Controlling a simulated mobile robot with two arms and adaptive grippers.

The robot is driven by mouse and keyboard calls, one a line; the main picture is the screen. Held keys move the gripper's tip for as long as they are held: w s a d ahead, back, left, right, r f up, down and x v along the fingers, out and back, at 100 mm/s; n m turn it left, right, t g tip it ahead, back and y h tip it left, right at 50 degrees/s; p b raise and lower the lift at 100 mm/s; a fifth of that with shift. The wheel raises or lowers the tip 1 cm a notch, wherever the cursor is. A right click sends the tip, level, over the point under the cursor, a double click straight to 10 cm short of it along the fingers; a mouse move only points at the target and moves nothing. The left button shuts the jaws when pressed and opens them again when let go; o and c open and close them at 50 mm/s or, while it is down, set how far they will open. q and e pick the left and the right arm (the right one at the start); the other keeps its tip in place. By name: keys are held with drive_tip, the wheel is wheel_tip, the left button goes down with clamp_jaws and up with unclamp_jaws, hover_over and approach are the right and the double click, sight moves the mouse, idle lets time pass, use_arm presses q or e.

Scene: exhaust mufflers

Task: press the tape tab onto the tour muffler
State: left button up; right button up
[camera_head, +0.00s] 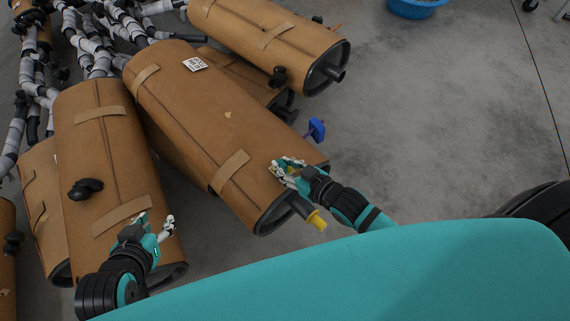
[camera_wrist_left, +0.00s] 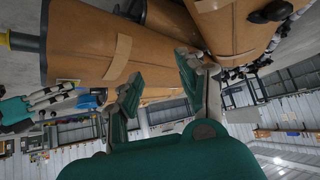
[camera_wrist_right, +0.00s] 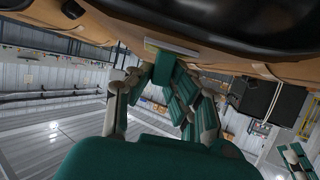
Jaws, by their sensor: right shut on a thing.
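The large brown muffler (camera_head: 190,110) with a white printed label lies in the middle of the head view, its dark end toward me. I take it as the tour muffler. My right gripper (camera_head: 280,168) is at its near right edge, shut on a small piece mostly hidden by the fingers. In the right wrist view a pale strip, seemingly the tape tab (camera_wrist_right: 172,46), lies at the fingertips against the brown surface. I cannot tell whether it is stuck down. My left gripper (camera_head: 155,222) is open and empty, above the near end of the left muffler (camera_head: 95,160).
A yellow plug (camera_head: 317,219) sits on the middle muffler's end pipe. A blue piece (camera_head: 317,130) sticks out beyond its right side. Another muffler (camera_head: 270,35) lies behind. A blue basin (camera_head: 416,8) stands on the floor at the back.

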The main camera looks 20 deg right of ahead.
drive_tip(key=shift+r+p, duration=0.25)
drive_tip(key=shift+p, duration=0.05)
drive_tip(key=shift+r, duration=0.15)
use_arm(q)
drive_tip(key=s+g, duration=0.1)
drive_tip(key=s+a+f, duration=0.1)
drive_tip(key=s, duration=0.1)
drive_tip(key=s+f+g, duration=0.1)
drive_tip(key=shift+s+a+f+g+y, duration=0.1)
drive_tip(key=shift+s+a+g+y, duration=0.05)
drive_tip(key=shift+a+g+y, duration=0.2)
idle(0.4)
drive_tip(key=shift+w+d, duration=0.3)
drive_tip(key=shift+w, duration=0.05)
use_arm(e)
drive_tip(key=shift+f, duration=0.3)
use_arm(q)
drive_tip(key=shift+w+d+r+t, duration=0.1)
drive_tip(key=shift+w+r+t, duration=0.25)
drive_tip(key=shift+t, duration=0.1)
use_arm(e)
drive_tip(key=shift+f, duration=0.15)
use_arm(q)
drive_tip(key=shift+w, duration=0.15)
use_arm(e)
drive_tip(key=shift+f, duration=0.15)
